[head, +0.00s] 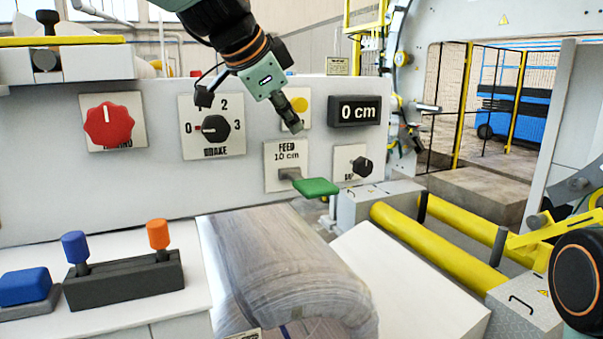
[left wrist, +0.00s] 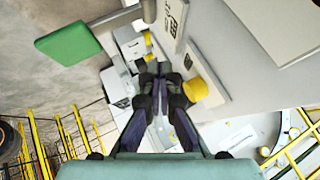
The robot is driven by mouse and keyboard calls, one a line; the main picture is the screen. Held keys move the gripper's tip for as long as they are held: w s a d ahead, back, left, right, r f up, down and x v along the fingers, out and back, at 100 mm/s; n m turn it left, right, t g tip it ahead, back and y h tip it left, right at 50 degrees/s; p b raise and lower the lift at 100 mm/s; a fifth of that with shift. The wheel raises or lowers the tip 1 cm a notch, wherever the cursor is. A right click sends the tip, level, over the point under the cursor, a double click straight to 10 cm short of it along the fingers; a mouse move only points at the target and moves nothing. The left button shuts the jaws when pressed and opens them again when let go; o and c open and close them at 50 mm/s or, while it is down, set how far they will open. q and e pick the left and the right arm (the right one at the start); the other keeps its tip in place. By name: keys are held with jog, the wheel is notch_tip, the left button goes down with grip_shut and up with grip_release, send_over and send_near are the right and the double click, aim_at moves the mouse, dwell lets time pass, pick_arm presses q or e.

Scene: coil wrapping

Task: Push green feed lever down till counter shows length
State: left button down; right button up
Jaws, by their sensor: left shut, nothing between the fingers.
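The green feed lever (head: 316,187) sticks out from a plate marked FEED 10 cm on the white panel. Its green paddle (left wrist: 68,42) also shows at the upper left in the left wrist view. The black counter (head: 355,111) on the panel reads 0 cm. My left gripper (head: 294,127) is above the lever, in front of the panel near a yellow button (head: 300,104), apart from the lever. Its fingers are shut and empty in the left wrist view (left wrist: 160,75). My right gripper is not seen.
The panel also has a red knob (head: 108,123), a black brake selector (head: 213,128) and a small black knob (head: 362,165). Blue (head: 75,246) and orange (head: 158,233) levers stand at lower left. A wrapped roll (head: 285,265) lies below. Yellow rollers (head: 440,248) are at right.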

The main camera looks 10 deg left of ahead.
pick_arm(q)
jog(key=b, duration=0.3)
send_over(294, 178)
jog(key=f, duration=0.4)
jog(key=shift+d+f, duration=0.1)
jog(key=shift+d, duration=0.2)
jog(key=shift+s+a+f+b, duration=0.1)
jog(key=shift+a+f+b, duration=0.1)
jog(key=shift+f+b, duration=0.3)
jog(key=shift+a+f, duration=0.1)
jog(key=shift+a, duration=0.1)
jog(key=shift+d, duration=0.1)
jog(key=shift+d, duration=0.25)
jog(key=shift+a, duration=0.3)
jog(key=shift+d, duration=0.25)
